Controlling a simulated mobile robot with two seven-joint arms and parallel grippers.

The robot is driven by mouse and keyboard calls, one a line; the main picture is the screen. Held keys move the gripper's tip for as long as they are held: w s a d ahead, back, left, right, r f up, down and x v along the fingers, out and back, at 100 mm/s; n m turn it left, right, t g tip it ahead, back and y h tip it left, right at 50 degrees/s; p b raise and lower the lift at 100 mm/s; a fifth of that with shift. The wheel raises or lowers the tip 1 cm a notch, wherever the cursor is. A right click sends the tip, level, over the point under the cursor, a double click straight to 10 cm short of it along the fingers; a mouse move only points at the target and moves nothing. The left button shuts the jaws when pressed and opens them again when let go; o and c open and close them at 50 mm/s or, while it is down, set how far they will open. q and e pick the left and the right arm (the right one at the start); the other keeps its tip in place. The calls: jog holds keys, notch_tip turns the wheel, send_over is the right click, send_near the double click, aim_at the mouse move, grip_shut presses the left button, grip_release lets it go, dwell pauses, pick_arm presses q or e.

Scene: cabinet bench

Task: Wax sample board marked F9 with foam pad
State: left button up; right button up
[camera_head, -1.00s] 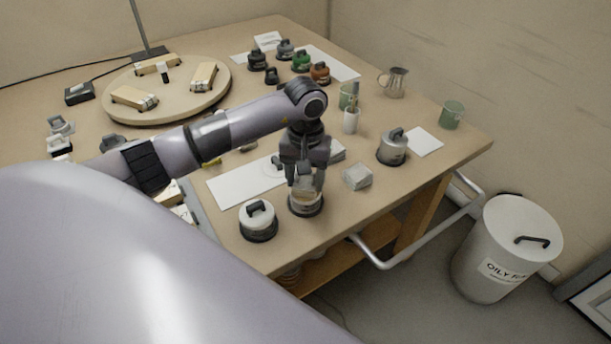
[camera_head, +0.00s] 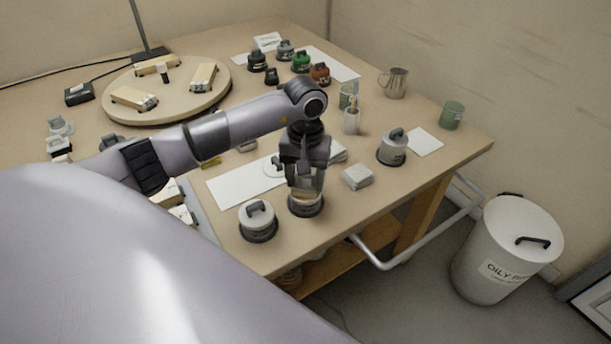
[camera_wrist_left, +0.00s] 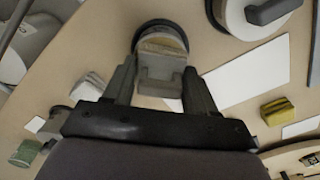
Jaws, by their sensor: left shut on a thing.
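My left gripper (camera_head: 305,180) is shut on a grey foam pad (camera_wrist_left: 158,72), pointing down over an open dark-rimmed tin (camera_head: 306,208). In the left wrist view the pad sits between the fingers, overlapping the pale contents of the tin (camera_wrist_left: 163,32). I cannot tell how deep the pad reaches. Pale wooden boards lie on the round turntable (camera_head: 190,110), and more boards (camera_head: 183,214) lie at the left, partly hidden by my arm. Their marks are too small to read, so I cannot tell which is F9. My right gripper is not in view.
A lidded white tin (camera_head: 258,222) stands left of the open tin. A wrapped grey-white block (camera_head: 358,177) and a lidded grey tin (camera_head: 393,148) stand to the right. A white sheet (camera_head: 236,184) lies behind. Several coloured tins stand at the back. The table's front edge is close.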

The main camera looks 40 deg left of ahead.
pick_arm(q)
jog(key=shift+f, duration=0.1)
jog(key=shift+r+p, duration=2)
jog(key=shift+r, duration=1.55)
